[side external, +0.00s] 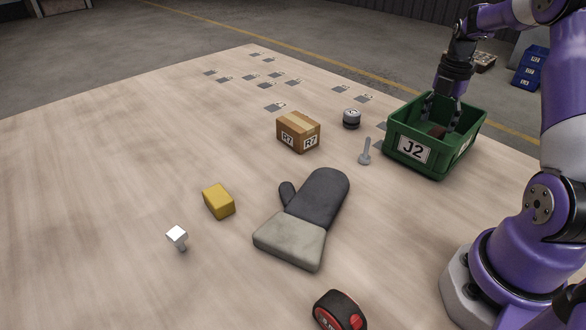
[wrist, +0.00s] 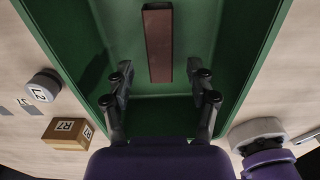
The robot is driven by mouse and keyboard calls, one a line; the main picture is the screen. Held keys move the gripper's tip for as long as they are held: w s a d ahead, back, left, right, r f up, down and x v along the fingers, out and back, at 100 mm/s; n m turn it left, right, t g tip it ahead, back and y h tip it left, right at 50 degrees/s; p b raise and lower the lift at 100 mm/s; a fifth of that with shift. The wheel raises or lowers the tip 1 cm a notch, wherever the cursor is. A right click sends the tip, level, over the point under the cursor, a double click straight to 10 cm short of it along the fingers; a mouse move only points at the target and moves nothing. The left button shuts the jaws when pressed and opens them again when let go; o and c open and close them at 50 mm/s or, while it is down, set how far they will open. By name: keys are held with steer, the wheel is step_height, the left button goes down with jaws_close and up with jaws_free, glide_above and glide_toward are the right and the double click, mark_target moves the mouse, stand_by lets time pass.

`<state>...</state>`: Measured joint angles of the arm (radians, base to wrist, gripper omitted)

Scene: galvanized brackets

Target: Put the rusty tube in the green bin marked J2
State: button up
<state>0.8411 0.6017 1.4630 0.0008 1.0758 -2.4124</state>
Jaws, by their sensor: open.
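The green bin marked J2 (side external: 413,150) stands at the right of the table in the side view, near my arm. Its green wall also shows in the wrist view (wrist: 250,75). The rusty tube (wrist: 158,45), a reddish-brown square bar, lies inside the bin on its floor. In the side view a small part of the tube (side external: 437,131) shows inside the bin. My gripper (wrist: 160,80) is open and empty, pointing down into the bin. In the wrist view its fingers are apart, and the tube lies beyond the fingertips, roughly in line with the gap between them.
A cardboard box marked R7 (side external: 298,132), a grey round part (side external: 351,118) and a bolt (side external: 365,151) stand left of the bin. A glove (side external: 305,215), a yellow block (side external: 218,201), a white-headed part (side external: 177,236) and a tape measure (side external: 340,310) lie nearer. The table's left side is clear.

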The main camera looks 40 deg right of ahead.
mark_target(431, 134)
step_height(431, 134, up, 9)
steer(key=w+a+r+m+t+h, duration=0.15)
steer(key=a+r+m, duration=0.3)
steer(key=a, duration=0.65)
steer(key=s+a+f+m+t, duration=0.1)
steer(key=s+a+m+t, duration=0.1)
steer(key=a+m, duration=0.4)
steer(key=s+a+f+m+t+y, duration=0.1)
steer(key=s+a+m+t, duration=0.1)
steer(key=s+a+m, duration=0.2)
steer(key=a+m, duration=0.3)
steer(key=a, duration=0.4)
steer(key=shift+s+a+f, duration=0.25)
steer(key=shift+s+f, duration=0.05)
steer(key=shift+s, duration=0.05)
